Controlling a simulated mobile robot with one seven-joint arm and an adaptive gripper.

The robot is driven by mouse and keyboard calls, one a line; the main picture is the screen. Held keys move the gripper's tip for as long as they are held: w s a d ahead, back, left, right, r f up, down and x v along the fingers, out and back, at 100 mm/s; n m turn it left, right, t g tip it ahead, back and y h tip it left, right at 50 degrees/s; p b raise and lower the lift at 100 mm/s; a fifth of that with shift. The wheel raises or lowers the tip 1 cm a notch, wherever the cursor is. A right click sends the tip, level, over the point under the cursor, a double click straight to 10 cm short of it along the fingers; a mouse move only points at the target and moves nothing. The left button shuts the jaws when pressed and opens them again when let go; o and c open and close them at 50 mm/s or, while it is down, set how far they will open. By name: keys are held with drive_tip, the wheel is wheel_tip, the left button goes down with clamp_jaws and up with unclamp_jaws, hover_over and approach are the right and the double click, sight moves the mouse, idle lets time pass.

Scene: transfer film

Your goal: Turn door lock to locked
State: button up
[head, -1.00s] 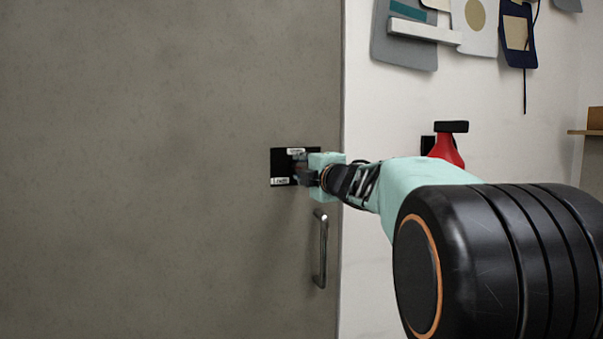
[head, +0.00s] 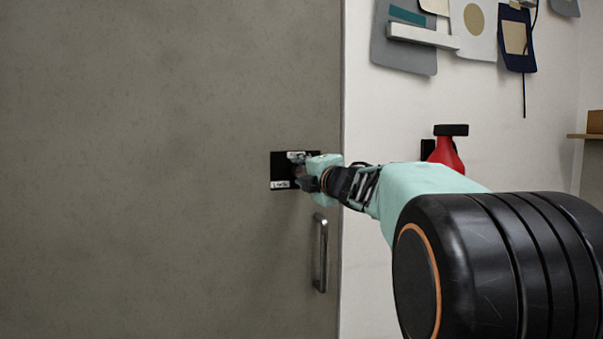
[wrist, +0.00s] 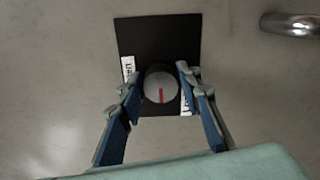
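The door lock is a round knob with a grey face and a red mark (wrist: 161,88) on a black square plate (wrist: 158,37), which also shows in the head view (head: 283,170). In the wrist view the red mark points down, between two white labels. One label (wrist: 128,68) is at the left, and the other (wrist: 186,103) is at the lower right beside a finger. My gripper (wrist: 159,85) has its two fingers close on either side of the knob and appears shut on it. In the head view my gripper (head: 306,177) hides the knob.
The grey door (head: 160,170) is shut. A metal handle (head: 321,253) sticks out just below the lock and shows at the top right of the wrist view (wrist: 290,24). A red object (head: 445,152) hangs on the white wall to the right.

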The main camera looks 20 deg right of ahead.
drive_tip(key=shift+o, duration=1)
drive_tip(key=shift+s, duration=0.1)
drive_tip(key=s, duration=0.7)
drive_tip(key=shift+d, duration=0.45)
drive_tip(key=shift+s, duration=0.1)
